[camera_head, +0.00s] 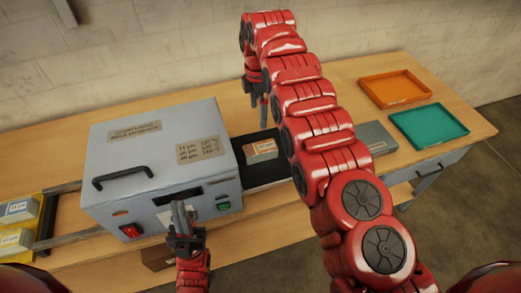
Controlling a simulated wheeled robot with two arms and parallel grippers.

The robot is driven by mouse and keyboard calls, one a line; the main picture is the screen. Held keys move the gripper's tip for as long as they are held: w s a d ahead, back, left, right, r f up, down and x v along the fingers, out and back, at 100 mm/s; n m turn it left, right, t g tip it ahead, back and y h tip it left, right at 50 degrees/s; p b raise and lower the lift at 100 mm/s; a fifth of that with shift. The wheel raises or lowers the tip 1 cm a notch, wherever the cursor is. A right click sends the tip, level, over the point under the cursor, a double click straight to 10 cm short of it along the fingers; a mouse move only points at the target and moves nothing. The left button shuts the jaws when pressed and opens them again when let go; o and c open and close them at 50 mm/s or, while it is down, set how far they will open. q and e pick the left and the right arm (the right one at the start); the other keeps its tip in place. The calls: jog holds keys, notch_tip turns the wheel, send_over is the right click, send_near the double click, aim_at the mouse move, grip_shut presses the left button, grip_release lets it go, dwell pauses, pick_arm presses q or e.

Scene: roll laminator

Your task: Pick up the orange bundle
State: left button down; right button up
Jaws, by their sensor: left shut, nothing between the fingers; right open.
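A small bundle (262,151) with an orange and pale top lies flat on the black bed at the right of the laminator (150,160); I take it for the orange bundle. My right gripper (258,100) points down behind the bundle, above the back of the table. It is open and empty, apart from the bundle. Its red arm crosses the view and hides the bed to the right of the bundle. My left gripper (181,210) is shut and empty, pointing up in front of the laminator's front panel, well apart from the bundle.
An orange tray (394,88) and a green tray (429,125), both empty, lie on the right of the wooden table (340,80). A yellow bin (32,208) with white packs stands at the far left. The laminator body stands beside the bundle.

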jog(key=b, duration=1)
send_over(260, 147)
jog(key=f, duration=1)
jog(key=shift+a+f, duration=0.2)
jog(key=shift+f, duration=0.05)
jog(key=shift+d+f, duration=0.1)
jog(key=shift+f, duration=0.2)
jog(key=shift+f+b, duration=0.3)
jog(key=shift+f, duration=0.25)
jog(key=shift+f+p, duration=0.35)
jog(key=shift+f, duration=0.05)
notch_tip(260, 147, down, 4)
jog(key=shift+s+d+r+p, duration=0.1)
jog(key=shift+r+p, duration=0.05)
jog(key=shift+p, duration=1)
jog(key=shift+f, duration=0.35)
grip_shut()
jog(key=shift+r, duration=0.15)
